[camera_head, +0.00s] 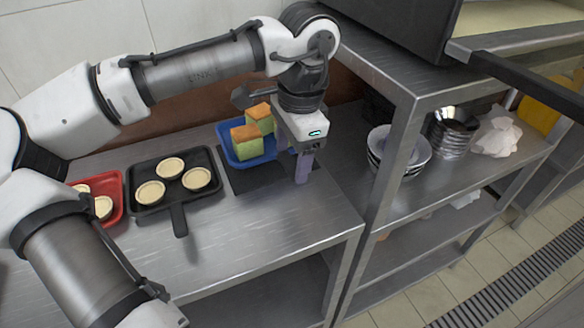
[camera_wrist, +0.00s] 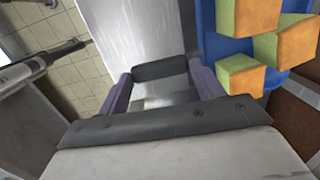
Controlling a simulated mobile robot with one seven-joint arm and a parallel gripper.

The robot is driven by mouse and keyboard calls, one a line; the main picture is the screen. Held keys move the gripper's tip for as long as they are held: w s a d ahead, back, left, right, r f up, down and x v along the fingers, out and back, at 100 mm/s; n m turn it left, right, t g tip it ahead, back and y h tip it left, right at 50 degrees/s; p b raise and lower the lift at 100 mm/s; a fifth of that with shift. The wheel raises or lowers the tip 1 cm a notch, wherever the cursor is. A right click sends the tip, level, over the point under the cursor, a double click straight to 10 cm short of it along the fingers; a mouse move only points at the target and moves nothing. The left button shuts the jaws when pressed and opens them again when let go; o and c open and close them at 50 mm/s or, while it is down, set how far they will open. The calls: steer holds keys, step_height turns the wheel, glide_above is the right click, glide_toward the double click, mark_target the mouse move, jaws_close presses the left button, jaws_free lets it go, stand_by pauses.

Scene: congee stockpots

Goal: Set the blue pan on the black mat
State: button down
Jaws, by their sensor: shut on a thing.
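The blue pan (camera_head: 224,153) is at the back of the steel counter and holds several green cakes with orange tops. It also shows in the wrist view (camera_wrist: 232,48), at the upper right. The black mat (camera_head: 258,178) lies flat in front of the pan. The pan overlaps the mat's back edge in the picture, and I cannot tell if it touches the mat. My gripper (camera_head: 294,168) points down at the pan's right side and is shut on the pan. In the wrist view, a dark bar (camera_wrist: 160,69) lies between the fingers. The grip point is mostly hidden.
A black pan (camera_head: 178,211) with several tarts lies left of the mat, its handle toward the front. A red pan (camera_head: 117,187) with tarts is farther left. A metal shelf post (camera_head: 391,160) and stacked bowls (camera_head: 414,146) stand to the right. The front counter is bare.

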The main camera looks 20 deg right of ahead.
mark_target(293, 162)
steer(key=shift+f, duration=2.15)
steer(key=shift+c, duration=1.3)
jaws_free()
step_height(293, 162, up, 12)
steer(key=d, duration=0.1)
steer(key=shift+s, duration=0.3)
